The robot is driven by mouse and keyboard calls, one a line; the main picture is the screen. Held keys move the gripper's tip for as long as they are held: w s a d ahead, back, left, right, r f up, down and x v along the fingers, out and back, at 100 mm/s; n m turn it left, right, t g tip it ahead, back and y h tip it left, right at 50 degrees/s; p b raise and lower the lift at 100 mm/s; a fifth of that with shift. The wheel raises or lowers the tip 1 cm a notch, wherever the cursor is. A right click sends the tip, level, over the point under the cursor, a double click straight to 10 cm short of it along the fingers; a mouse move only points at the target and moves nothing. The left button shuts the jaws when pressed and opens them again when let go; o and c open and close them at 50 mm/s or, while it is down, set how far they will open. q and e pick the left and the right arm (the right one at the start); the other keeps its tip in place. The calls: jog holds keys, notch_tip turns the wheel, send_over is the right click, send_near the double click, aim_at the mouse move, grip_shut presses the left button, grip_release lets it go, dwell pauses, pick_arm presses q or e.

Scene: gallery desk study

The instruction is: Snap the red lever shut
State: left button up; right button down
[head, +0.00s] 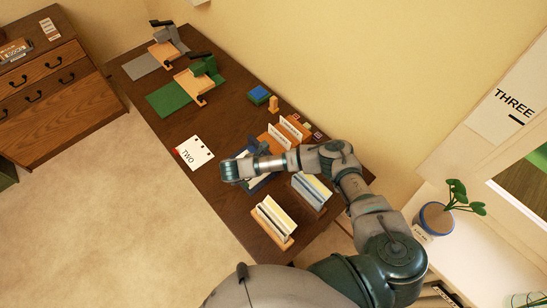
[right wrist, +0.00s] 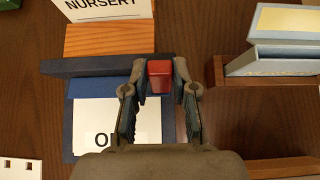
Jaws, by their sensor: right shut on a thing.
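The red lever (right wrist: 160,72) shows in the right wrist view as a small red block at the back edge of a dark blue device (right wrist: 69,128). My right gripper (right wrist: 160,82) has its two fingertips on either side of the lever and is shut on it. A white card (right wrist: 120,118) with a partly hidden black letter lies on the blue device. In the head view my right arm covers most of the blue device (head: 262,183) and hides the lever. My left gripper is not in view.
A wooden holder (right wrist: 108,38) with a NURSERY card stands just behind the blue device. A brown tray (right wrist: 235,100) with boxes is close on the right. On the desk (head: 228,117), a TWO card (head: 194,152), a green device (head: 170,98) and a grey device (head: 143,65) lie farther off.

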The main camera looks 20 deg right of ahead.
jog(key=shift+s+a+f+t+h+p, duration=0.2)
jog(key=shift+a+t+h+p, duration=0.1)
jog(key=shift+a+h+p, duration=0.45)
jog(key=shift+s+f+h+p, duration=0.1)
jog(key=shift+f+h+p, duration=0.2)
jog(key=shift+h+p, duration=0.2)
jog(key=c, duration=0.9)
grip_release()
jog(key=shift+a+r, duration=0.2)
jog(key=shift+a, duration=0.05)
jog(key=v, duration=1.1)
jog(key=shift+s+a, duration=0.15)
jog(key=shift+a, duration=0.1)
